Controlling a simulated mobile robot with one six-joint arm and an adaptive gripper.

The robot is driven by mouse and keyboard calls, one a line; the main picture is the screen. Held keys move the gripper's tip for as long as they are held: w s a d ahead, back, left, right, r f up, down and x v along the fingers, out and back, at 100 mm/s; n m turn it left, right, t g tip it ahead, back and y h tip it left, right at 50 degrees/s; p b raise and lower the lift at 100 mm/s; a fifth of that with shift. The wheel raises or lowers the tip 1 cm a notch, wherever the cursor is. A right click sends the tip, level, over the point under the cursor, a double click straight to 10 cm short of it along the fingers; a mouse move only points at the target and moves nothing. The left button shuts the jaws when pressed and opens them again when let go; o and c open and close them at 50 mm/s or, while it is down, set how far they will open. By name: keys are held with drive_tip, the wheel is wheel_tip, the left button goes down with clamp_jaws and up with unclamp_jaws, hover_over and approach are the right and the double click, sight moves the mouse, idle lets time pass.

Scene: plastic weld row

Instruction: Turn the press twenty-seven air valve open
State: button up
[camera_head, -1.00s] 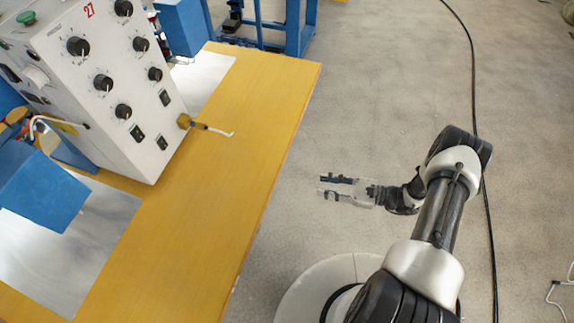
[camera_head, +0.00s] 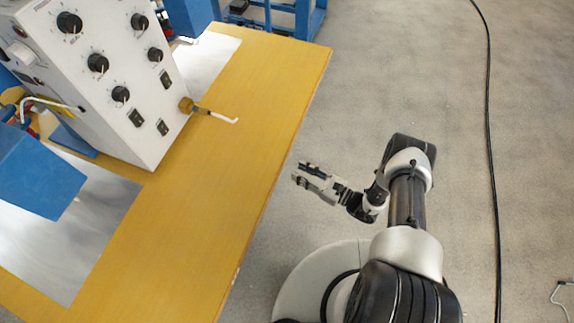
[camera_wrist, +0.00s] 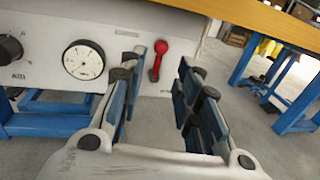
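A red valve lever (camera_wrist: 160,58) with a round knob at its top sits on a pale grey panel (camera_wrist: 125,40) in the wrist view. It stands nearly upright, leaning slightly right. It appears between the fingers of my gripper (camera_wrist: 164,72), beyond them; I see no contact. My gripper is open and empty. In the head view my gripper (camera_head: 300,174) is over the floor just right of the yellow table's edge. The red lever is hidden in the head view. The white press control box (camera_head: 105,85) stands on the table at the upper left.
A round gauge (camera_wrist: 83,60) and a black knob (camera_wrist: 10,47) are left of the lever. The yellow tabletop (camera_head: 220,165) has a brass fitting with a white bent end (camera_head: 200,108). A black cable (camera_head: 490,130) crosses open floor at the right.

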drive_tip(key=b+x, duration=0.1)
drive_tip(key=x, duration=0.5)
drive_tip(key=shift+w+a, duration=0.15)
clamp_jaws()
